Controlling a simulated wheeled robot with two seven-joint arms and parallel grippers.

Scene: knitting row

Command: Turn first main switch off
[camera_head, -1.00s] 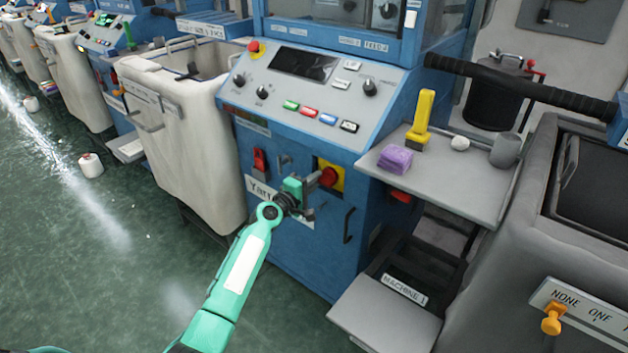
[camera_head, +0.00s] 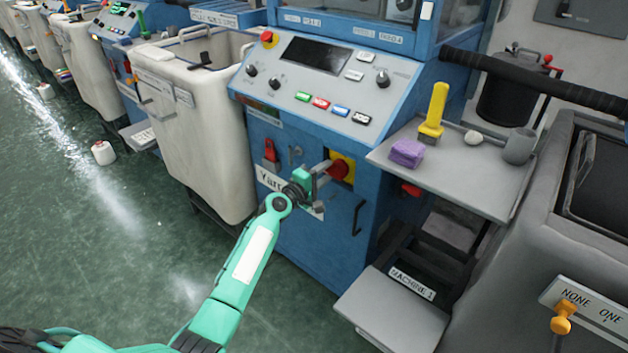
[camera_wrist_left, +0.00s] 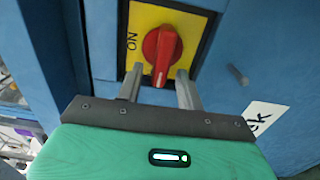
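The main switch, a red rotary knob (camera_head: 337,171) on a yellow plate (camera_head: 349,165), is on the blue front of machine 1 in the head view. In the left wrist view the red knob (camera_wrist_left: 160,52) has its handle roughly upright in the picture. The yellow plate (camera_wrist_left: 190,22) shows "ON" to the left of the knob. My left gripper (camera_head: 318,177) is right at the switch. In the wrist view its fingers (camera_wrist_left: 160,86) are apart, one on each side of the handle's lower end, with gaps visible. My right gripper is not in view.
A red lever switch (camera_head: 270,151) is left of the main switch, and a black door handle (camera_head: 357,218) is below it. A side shelf (camera_head: 470,180) holds a purple block and a yellow-handled tool. A white bin (camera_head: 205,130) stands left. Green floor is open at left.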

